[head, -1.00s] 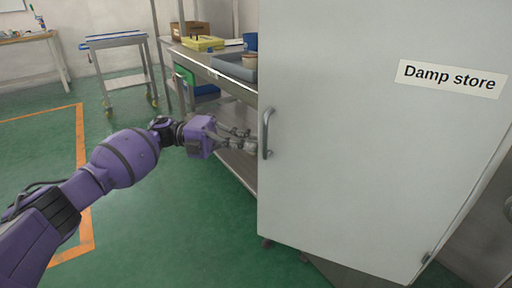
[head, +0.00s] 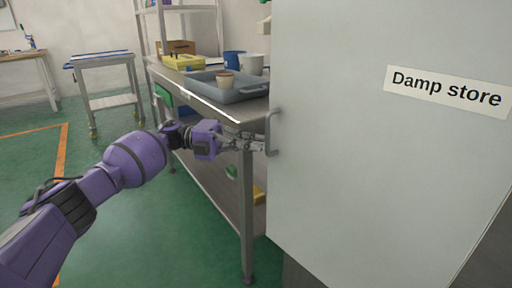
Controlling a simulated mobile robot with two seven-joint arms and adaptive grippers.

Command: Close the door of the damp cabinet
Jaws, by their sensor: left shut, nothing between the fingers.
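The damp cabinet's door (head: 350,170) is a large pale grey panel filling the right of the head view, with a "Damp store" label (head: 447,91). It stands at an angle to me; its far side is hidden. A grey bar handle (head: 273,132) runs upright along its left edge. My left gripper (head: 258,146) is shut and empty, its fingertips at the door's left edge beside the handle. I cannot tell whether they touch the door. My right gripper is not in view.
A metal workbench (head: 195,93) stands just behind my left gripper, with a grey tray (head: 240,95), cups and a yellow box on it. A small trolley (head: 106,80) is farther back. Green floor (head: 150,240) is clear at lower left.

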